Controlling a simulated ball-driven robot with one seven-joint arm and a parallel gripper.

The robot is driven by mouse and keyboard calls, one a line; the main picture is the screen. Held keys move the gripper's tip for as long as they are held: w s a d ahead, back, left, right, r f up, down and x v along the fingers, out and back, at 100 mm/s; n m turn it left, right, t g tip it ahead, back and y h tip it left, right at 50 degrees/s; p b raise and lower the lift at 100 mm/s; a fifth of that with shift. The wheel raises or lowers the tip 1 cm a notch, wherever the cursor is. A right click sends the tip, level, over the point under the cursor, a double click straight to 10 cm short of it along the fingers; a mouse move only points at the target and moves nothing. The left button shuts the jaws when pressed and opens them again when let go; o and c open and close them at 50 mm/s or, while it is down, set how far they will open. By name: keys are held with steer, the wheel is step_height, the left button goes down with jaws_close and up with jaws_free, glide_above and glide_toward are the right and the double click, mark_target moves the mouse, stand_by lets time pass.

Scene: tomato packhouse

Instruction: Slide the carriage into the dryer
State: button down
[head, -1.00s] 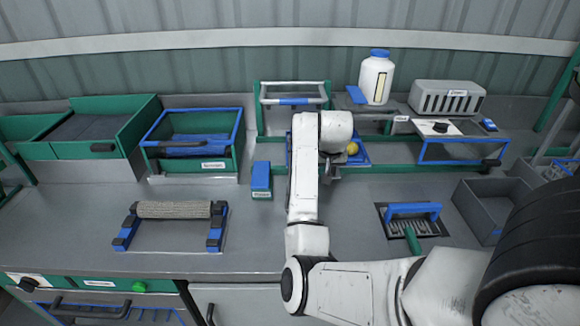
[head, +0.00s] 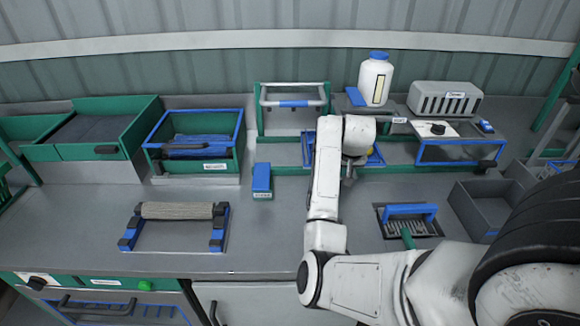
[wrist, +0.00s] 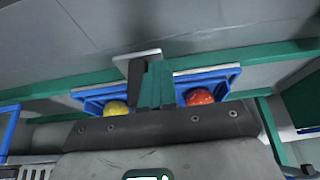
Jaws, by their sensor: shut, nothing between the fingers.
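The carriage is a blue tray (head: 379,158) on green rails, left of the dryer and partly hidden behind my arm. In the wrist view its blue rim (wrist: 222,73) shows on both sides of my fingers, with a yellow tomato (wrist: 116,108) at left and a red one (wrist: 199,97) at right. My gripper (wrist: 156,80) is shut, between the two tray parts; whether it touches the carriage I cannot tell. The dryer is a grey vented box (head: 432,97) above a blue-framed opening (head: 462,146) at the rails' right end. A gap separates carriage and opening.
A white bottle (head: 376,82) stands behind the rails. A blue block (head: 262,178) sits in front of the rails at left. A blue-handled brush (head: 410,211) and a grey bin (head: 484,212) lie front right. The bench between roller and brush is mostly clear.

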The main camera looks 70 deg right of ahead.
steer(key=shift+s+d+p, duration=0.4)
steer(key=shift+s+p, duration=0.05)
steer(key=shift+s, duration=0.55)
steer(key=shift+s+d+p, duration=0.4)
steer(key=shift+s, duration=0.55)
steer(key=shift+s+d+p, duration=0.4)
steer(key=shift+s+p, duration=0.05)
steer(key=shift+s, duration=0.55)
steer(key=shift+s+d+p, duration=0.3)
steer(key=shift+s+p, duration=0.05)
steer(key=shift+s, duration=0.45)
steer(key=shift+s+d+p, duration=0.3)
steer(key=shift+s+d, duration=0.05)
steer(key=shift+s, duration=0.45)
steer(key=shift+s+d+p, duration=0.3)
steer(key=shift+s+p, duration=0.05)
steer(key=shift+s, duration=0.45)
steer(key=shift+s+d+p, duration=0.2)
steer(key=shift+s+d, duration=0.25)
steer(key=shift+s, duration=0.6)
steer(key=shift+s+d+p, duration=0.15)
steer(key=shift+s+d, duration=0.3)
steer(key=shift+s, duration=0.6)
steer(key=shift+s+d+p, duration=0.2)
steer(key=shift+s+d, duration=0.25)
steer(key=shift+s, duration=0.6)
